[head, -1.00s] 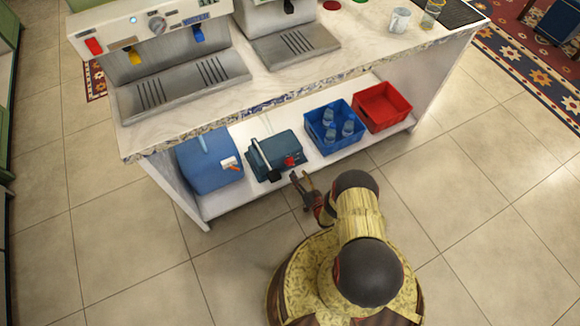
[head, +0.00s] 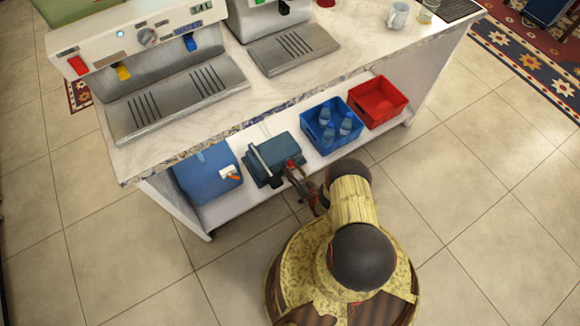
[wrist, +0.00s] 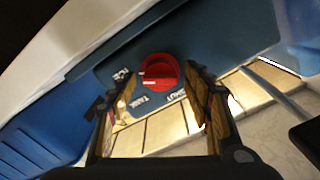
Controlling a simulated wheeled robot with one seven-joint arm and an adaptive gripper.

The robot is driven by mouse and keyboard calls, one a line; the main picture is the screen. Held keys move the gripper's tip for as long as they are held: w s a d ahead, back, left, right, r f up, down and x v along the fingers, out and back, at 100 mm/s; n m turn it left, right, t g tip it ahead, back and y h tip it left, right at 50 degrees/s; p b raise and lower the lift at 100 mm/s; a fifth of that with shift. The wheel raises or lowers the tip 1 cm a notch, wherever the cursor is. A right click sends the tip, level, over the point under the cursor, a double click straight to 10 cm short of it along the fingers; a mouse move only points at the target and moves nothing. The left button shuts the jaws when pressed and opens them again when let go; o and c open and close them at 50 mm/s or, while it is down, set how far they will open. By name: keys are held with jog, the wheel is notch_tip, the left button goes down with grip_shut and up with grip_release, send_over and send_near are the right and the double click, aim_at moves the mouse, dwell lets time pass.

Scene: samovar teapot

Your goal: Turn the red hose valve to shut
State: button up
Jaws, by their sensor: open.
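The red valve (wrist: 160,73) is a round knob with a raised grip on the blue-grey box (head: 265,158) on the counter's lower shelf. In the wrist view a pale mark lies on the knob's left part. White words stand around the knob's near side; one reads TANK and one appears to read SHUT. My gripper (wrist: 161,84) is open, with one finger at each side of the valve in the picture. I cannot tell whether they touch it. In the head view my gripper (head: 296,174) is at the box's front right, partly hiding the valve.
A blue cooler (head: 207,176) with a white and orange tap stands left of the box. A blue crate (head: 331,143) with bottles and a red crate (head: 378,103) stand to the right. The counter top (head: 265,95) overhangs the shelf. The tiled floor is clear.

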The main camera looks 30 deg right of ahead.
jog(key=shift+c, duration=0.5)
jog(key=c, duration=1.1)
jog(key=shift+o, duration=0.2)
jog(key=n, duration=0.4)
jog(key=shift+a+n, duration=0.1)
jog(key=shift+n, duration=0.2)
jog(key=n, duration=0.5)
jog(key=shift+a, duration=0.1)
jog(key=n, duration=0.7)
jog(key=shift+a+f+n, duration=0.1)
jog(key=shift+n, duration=0.3)
jog(key=n, duration=0.6)
jog(key=shift+s+f, duration=0.1)
jog(key=shift+f, duration=0.05)
jog(key=shift+n, duration=0.4)
